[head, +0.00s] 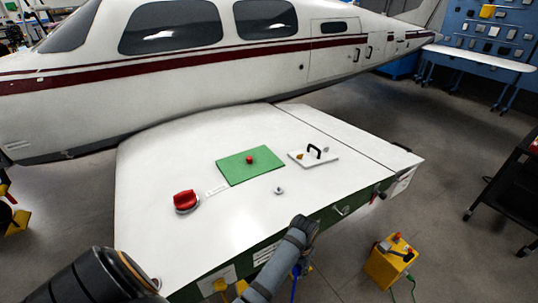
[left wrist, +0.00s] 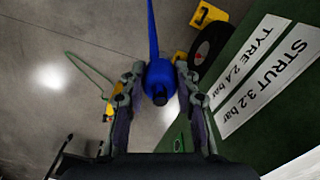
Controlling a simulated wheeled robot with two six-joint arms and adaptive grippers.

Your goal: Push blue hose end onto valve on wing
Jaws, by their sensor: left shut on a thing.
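The blue hose end (left wrist: 160,82) sits between the two fingers of my left gripper (left wrist: 160,75), which is shut on it. The hose runs away toward the top of the left wrist view. In the head view my left gripper (head: 301,262) is at the wing's near edge, with a bit of blue hose (head: 295,272) showing below and most of it hidden. The white wing (head: 235,210) carries a small silver fitting (head: 279,190) on top, which may be the valve; I cannot be sure. My right gripper is not in view.
On the wing are a red knob (head: 186,201), a green panel (head: 249,167) and a plate with a black handle (head: 314,156). The green edge carries tyre and strut pressure labels (left wrist: 270,75). A yellow box (head: 390,261) stands on the floor; a dark cart (head: 510,195) is at right.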

